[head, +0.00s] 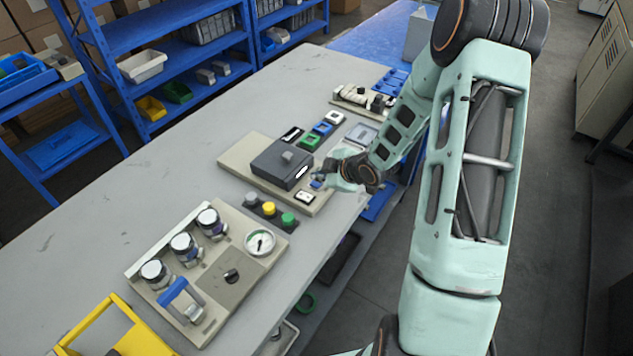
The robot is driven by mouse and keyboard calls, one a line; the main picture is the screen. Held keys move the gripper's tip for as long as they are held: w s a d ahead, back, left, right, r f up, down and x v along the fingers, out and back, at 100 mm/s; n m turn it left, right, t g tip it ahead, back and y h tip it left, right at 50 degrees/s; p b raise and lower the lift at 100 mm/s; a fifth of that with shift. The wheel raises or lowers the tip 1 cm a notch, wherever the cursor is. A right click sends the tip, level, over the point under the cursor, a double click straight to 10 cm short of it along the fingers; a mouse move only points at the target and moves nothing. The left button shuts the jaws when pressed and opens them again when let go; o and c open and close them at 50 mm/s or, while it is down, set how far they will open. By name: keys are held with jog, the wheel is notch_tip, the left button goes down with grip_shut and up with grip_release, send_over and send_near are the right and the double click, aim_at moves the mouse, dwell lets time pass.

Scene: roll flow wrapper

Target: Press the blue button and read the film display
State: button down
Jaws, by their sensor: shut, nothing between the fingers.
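A dark grey box (280,163) sits on a beige base plate (236,160) on the table. A small white strip, perhaps the film display, shows on its right face; no reading can be made out. A small blue spot, perhaps the blue button (316,184), shows at the box's right end, beside my gripper. My gripper (324,179) is shut and empty, its fingertips at or very near this spot. Whether they touch or press it cannot be told. The fingers partly hide this area.
A white-faced switch (305,197) lies just in front of the gripper. Green, blue and white modules (322,128) stand behind the box. A panel with knobs and a gauge (259,242) and a yellow tray (100,325) are nearer. The table's left side is clear.

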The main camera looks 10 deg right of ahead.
aim_at(318, 184)
jog(key=shift+r, duration=0.15)
notch_tip(318, 184, up, 5)
jog(key=p, duration=0.4)
dwell(0.4)
